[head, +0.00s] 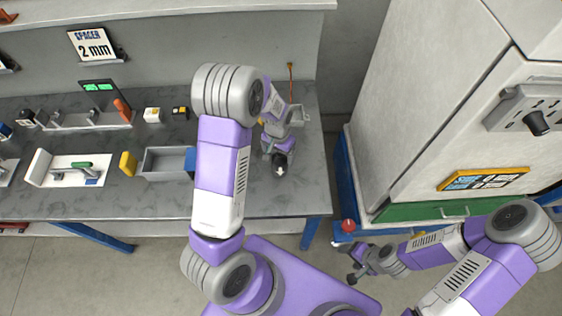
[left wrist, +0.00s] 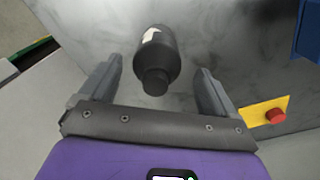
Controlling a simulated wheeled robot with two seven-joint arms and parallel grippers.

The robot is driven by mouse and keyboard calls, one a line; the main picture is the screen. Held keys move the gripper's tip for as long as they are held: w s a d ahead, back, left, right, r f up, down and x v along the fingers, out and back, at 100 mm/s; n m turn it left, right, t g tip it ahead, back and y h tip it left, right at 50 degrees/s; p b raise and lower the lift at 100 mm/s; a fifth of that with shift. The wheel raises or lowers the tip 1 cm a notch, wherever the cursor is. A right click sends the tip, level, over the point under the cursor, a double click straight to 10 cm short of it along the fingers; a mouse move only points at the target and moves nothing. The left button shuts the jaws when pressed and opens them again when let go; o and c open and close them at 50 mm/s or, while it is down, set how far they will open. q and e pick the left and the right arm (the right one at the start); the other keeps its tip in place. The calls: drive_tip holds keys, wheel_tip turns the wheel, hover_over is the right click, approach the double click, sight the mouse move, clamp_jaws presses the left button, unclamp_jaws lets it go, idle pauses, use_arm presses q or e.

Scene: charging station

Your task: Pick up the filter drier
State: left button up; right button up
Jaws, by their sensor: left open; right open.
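The filter drier (left wrist: 155,52) is a dark, rounded cylinder with a narrower neck and a pale label. In the left wrist view it lies between the two open fingers of my left gripper (left wrist: 158,68), with a gap to each finger. In the head view the drier (head: 281,168) is on the right part of the grey workbench, just below my left gripper (head: 278,152), which partly hides it. My right gripper (head: 357,272) is open and empty, low beside the bench and away from the drier.
The workbench (head: 300,195) is clear around the drier. A grey bin (head: 165,163), a white tray with a green-handled tool (head: 80,168) and a fixture (head: 100,117) stand to the left. A large cabinet (head: 410,110) rises on the right. A red knob (head: 348,225) sticks out below it.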

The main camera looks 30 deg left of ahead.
use_arm(q)
drive_tip(key=f, duration=0.4)
drive_tip(key=shift+s+d, duration=0.15)
drive_tip(key=shift+d, duration=0.05)
drive_tip(key=c, duration=1.2)
